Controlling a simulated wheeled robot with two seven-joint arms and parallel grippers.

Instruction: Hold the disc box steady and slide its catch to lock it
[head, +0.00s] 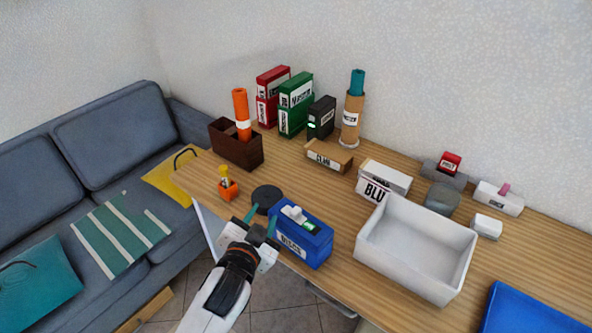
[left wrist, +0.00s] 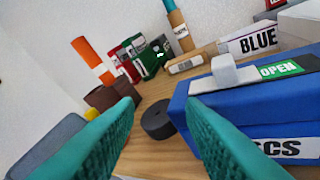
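The disc box (head: 300,238) is blue, with a white label on its front, and stands near the table's front edge. On its top are a white catch (head: 294,213) and a green label; in the left wrist view the catch (left wrist: 234,72) sits beside the label reading OPEN (left wrist: 280,70). My left gripper (head: 261,221) is at the box's left end, its teal fingers apart with nothing between them. In the left wrist view the right finger overlaps the box (left wrist: 250,100); I cannot tell whether it touches. My right gripper is out of view.
A dark round disc (head: 266,198) lies just behind the left gripper. A white open bin (head: 412,270) stands right of the box, with a blue tray (head: 530,310) at far right. Boxes and tubes line the back. A sofa (head: 110,130) is at left.

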